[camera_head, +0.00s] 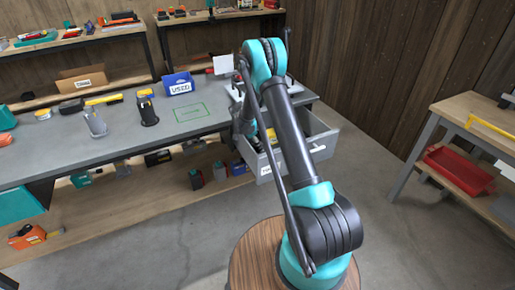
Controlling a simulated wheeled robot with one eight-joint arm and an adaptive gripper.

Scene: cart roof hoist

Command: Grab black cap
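I cannot clearly tell which item is the black cap. A small dark block-like item (71,106) lies on the left part of the grey workbench (70,155). To its right stands a black holder (148,116) with a yellow-topped item (146,93) at it. My arm rises from the round wooden base and bends over at the top towards the right end of the bench. My gripper cannot be made out; the arm's end is hidden behind the upper link.
An open grey drawer (321,140) juts out at the bench's right end, beside my arm. A blue bin (179,84), a cardboard box (84,81) and a grey bottle-like item (96,122) stand on the bench. The green-outlined area (191,112) is clear. A red tray (458,170) sits on the right shelf.

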